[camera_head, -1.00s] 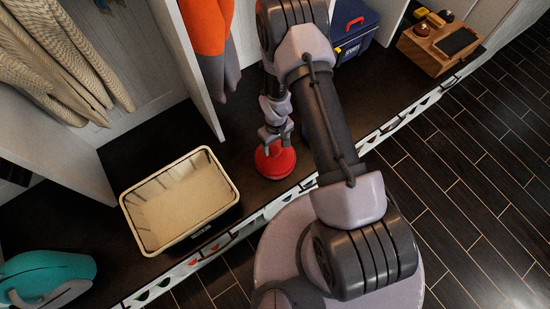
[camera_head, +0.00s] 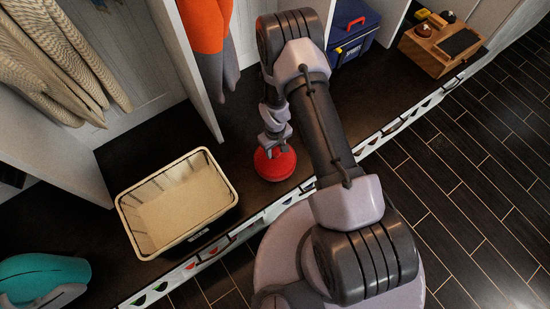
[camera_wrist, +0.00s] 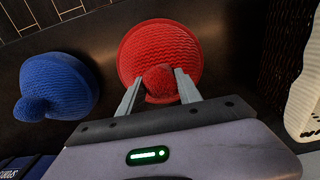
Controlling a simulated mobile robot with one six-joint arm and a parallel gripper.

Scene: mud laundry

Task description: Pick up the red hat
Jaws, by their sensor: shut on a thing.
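The red hat (camera_head: 275,165) is a knitted hat with a round pompom, resting on the dark bench beside the basket. It also fills the upper middle of the wrist view (camera_wrist: 160,50). My gripper (camera_head: 274,146) is above the hat and reaches down to it. In the wrist view my gripper (camera_wrist: 160,88) has one finger on each side of the red pompom and is shut on it. The arm hides part of the bench behind the hat in the head view.
A cream-rimmed basket (camera_head: 127,205) stands left of the hat. A blue knitted hat (camera_wrist: 58,85) lies nearby in the wrist view. A blue toolbox (camera_head: 352,35) and a wooden box (camera_head: 437,50) stand farther right. A teal object (camera_head: 40,278) is at lower left.

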